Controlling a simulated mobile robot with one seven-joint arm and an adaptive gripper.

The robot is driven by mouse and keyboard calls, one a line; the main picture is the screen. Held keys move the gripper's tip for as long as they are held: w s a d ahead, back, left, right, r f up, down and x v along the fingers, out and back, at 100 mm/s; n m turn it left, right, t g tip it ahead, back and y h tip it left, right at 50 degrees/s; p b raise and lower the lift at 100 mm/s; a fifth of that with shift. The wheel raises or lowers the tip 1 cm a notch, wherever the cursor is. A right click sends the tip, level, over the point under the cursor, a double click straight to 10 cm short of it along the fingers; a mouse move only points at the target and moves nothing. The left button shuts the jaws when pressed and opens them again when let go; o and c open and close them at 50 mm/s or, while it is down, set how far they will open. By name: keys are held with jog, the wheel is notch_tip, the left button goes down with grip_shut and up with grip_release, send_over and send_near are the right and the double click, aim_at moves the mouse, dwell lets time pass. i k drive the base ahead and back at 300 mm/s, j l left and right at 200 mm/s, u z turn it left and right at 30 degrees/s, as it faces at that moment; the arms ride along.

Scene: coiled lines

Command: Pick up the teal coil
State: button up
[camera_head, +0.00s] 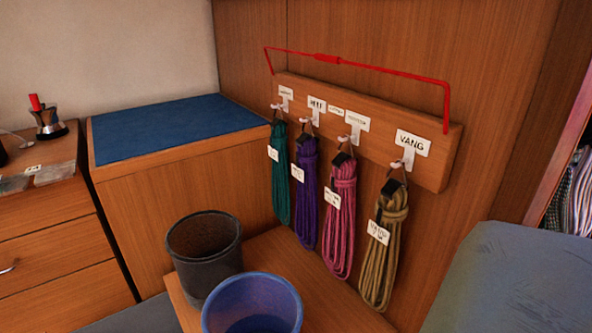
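The teal coil (280,172) hangs on the leftmost hook of a wooden rail (441,173) on the panelled wall. It hangs by a dark loop and carries a small white tag. A purple coil (307,200) hangs just to its right, close beside it. The lower end of the teal coil hangs near the side of the blue-topped cabinet. My gripper does not show in this view.
A pink coil (341,215) and an olive coil (384,250) hang further right. A red rod (390,70) runs above the rail. A black bin (205,255) and a blue bin (252,305) stand below on wood. A blue-topped cabinet (160,128) stands left.

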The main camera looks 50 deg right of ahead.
aim_at(279, 150)
jog(key=k+l, duration=0.1)
jog(key=l, duration=0.3)
jog(key=k+l, duration=0.1)
jog(key=l, duration=0.3)
jog(key=k+l, duration=0.1)
jog(key=l, duration=0.3)
jog(key=k+l, duration=0.1)
jog(key=l, duration=0.3)
jog(key=k+l, duration=0.1)
jog(key=l, duration=0.25)
